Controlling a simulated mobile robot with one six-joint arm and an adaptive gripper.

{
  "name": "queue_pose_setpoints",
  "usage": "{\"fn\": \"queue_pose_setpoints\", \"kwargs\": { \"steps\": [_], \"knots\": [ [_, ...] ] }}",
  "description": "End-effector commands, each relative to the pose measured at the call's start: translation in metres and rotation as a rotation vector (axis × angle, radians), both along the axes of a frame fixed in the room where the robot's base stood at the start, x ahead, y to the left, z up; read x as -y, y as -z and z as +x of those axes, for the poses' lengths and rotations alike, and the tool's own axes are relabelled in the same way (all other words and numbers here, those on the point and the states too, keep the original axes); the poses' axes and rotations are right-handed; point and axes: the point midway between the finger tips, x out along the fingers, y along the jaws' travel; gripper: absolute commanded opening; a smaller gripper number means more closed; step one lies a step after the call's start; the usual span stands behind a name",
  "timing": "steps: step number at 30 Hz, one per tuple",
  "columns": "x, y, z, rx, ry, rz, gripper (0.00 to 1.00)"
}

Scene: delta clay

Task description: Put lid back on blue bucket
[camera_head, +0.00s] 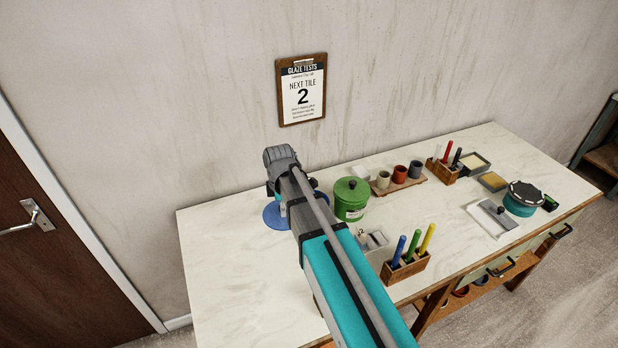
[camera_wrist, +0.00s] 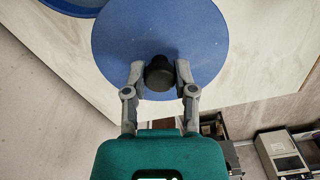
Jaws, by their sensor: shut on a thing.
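My gripper (camera_wrist: 158,80) is shut on the black knob (camera_wrist: 159,68) of the round blue lid (camera_wrist: 160,30) in the wrist view. The lid fills the top middle of that view. Part of another blue round thing, which looks like the blue bucket (camera_wrist: 72,6), shows at the top left edge; most of it is cut off. My arm hides the rest, so I cannot tell which is lid or bucket.
A green lidded bucket (camera_head: 351,199) stands close right of my arm. A pen block (camera_head: 405,267) is nearer the front, with cups (camera_head: 400,174) behind. A teal tub (camera_head: 520,200) stands at the right. The table's left front (camera_head: 235,290) is clear.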

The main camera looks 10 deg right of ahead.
Motion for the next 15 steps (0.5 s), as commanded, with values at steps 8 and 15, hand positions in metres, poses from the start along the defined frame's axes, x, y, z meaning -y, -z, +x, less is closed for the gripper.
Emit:
{"fn": "queue_pose_setpoints", "kwargs": {
  "steps": [8,15],
  "knots": [
    [0.031,-0.021,0.022,0.000,0.041,0.000,0.00],
    [0.078,-0.045,0.048,0.000,0.099,0.000,0.00]
  ]
}}
